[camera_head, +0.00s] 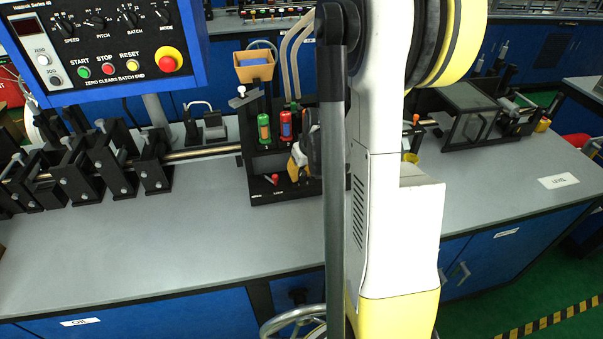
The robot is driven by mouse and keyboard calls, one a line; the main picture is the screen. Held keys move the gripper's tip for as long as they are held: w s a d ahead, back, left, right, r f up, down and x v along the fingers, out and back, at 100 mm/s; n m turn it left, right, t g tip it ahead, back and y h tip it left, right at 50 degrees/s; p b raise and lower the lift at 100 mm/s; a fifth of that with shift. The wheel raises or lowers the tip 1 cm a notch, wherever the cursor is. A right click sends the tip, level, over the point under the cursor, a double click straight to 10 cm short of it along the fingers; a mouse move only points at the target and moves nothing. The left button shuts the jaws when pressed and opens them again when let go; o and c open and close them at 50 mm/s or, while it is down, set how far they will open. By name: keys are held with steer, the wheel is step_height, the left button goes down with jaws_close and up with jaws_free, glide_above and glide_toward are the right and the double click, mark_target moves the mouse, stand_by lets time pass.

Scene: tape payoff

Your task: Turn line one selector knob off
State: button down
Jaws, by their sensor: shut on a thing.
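A black fixture (262,195) stands upright on the grey bench, with a green-and-orange cylinder (264,128) and a red cylinder (286,124) on it. A small red-tipped lever (273,179) sticks out low on its front. My gripper (296,161) is at the right part of this fixture, beside and below the red cylinder. It is shut on a small part there, which appears to be the selector knob. The knob itself is hidden by the jaws and my arm, so its setting cannot be read.
A blue control box (110,45) with dials, buttons and a red stop knob (168,60) hangs at upper left. Black clamp blocks (110,165) sit along a rod at left. A dark box (470,110) stands at right. The bench front (150,250) is clear.

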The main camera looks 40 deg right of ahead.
steer(key=m+h, duration=0.1)
steer(key=m, duration=0.2)
steer(key=m+g+h, duration=0.1)
steer(key=m, duration=0.2)
steer(key=shift+b, duration=0.4)
steer(key=m+g, duration=0.1)
steer(key=m, duration=0.1)
steer(key=m+g+h, duration=0.1)
steer(key=m, duration=0.2)
steer(key=shift+m, duration=0.3)
steer(key=c, duration=1.1)
jaws_free()
steer(key=v, duration=1.2)
steer(key=shift+w, duration=0.15)
